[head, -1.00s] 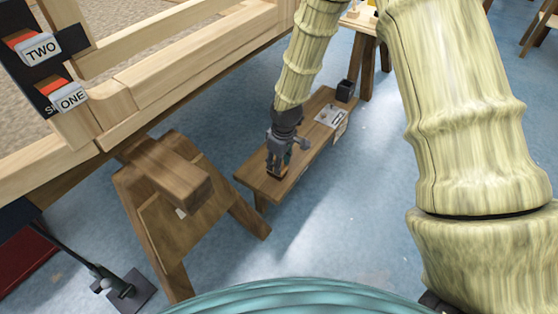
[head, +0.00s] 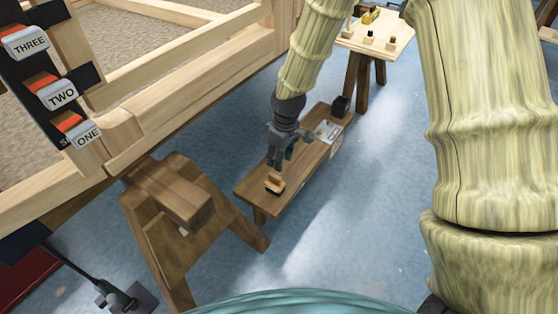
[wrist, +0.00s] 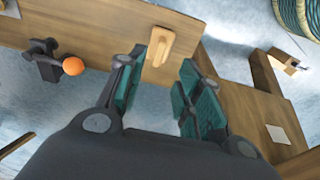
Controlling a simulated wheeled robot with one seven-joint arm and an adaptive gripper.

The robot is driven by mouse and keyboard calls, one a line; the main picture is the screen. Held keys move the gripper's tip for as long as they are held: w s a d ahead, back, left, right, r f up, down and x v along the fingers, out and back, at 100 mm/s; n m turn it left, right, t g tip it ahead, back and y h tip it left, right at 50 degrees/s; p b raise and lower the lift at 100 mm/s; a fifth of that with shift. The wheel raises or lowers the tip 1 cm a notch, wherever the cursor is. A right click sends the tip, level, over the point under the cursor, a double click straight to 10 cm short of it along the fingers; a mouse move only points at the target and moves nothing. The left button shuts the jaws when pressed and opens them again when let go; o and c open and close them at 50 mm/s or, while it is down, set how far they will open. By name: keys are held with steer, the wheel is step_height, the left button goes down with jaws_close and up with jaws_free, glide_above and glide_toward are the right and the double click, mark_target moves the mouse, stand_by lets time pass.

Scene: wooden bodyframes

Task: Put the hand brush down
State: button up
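The hand brush (head: 275,182) lies on the near end of a low wooden bench (head: 244,190) in the head view. Its pale wooden handle also shows in the wrist view (wrist: 160,46), beyond my fingertips. My gripper (head: 278,165) is just above the brush in the head view. In the wrist view my gripper (wrist: 163,82) has its two teal finger pads spread wide with nothing between them, and a gap shows between pads and brush.
A wooden sawhorse (head: 172,195) stands left of the bench, under a large timber frame (head: 190,85). A flat plate (head: 327,131) and a dark box (head: 341,106) sit farther along the bench. Blue floor (head: 350,220) is clear to the right.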

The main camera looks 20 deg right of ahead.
steer(key=s+f+m, duration=0.4)
steer(key=s+f, duration=1.1)
steer(key=f, duration=0.1)
steer(key=s+d+f+m, duration=0.1)
steer(key=s+f, duration=0.1)
steer(key=s, duration=0.4)
steer(key=s+f+m, duration=0.1)
steer(key=s+f, duration=0.2)
steer(key=s, duration=0.4)
steer(key=s+d+f+m+g, duration=0.1)
steer(key=s+f+m, duration=0.1)
steer(key=s, duration=0.5)
steer(key=shift+d+f+h, duration=0.3)
steer(key=shift+f+h, duration=0.1)
steer(key=shift+f, duration=0.1)
step_height(320, 180, up, 32)
steer(key=p, duration=3.1)
steer(key=shift+f+p, duration=0.2)
steer(key=shift+p, duration=0.15)
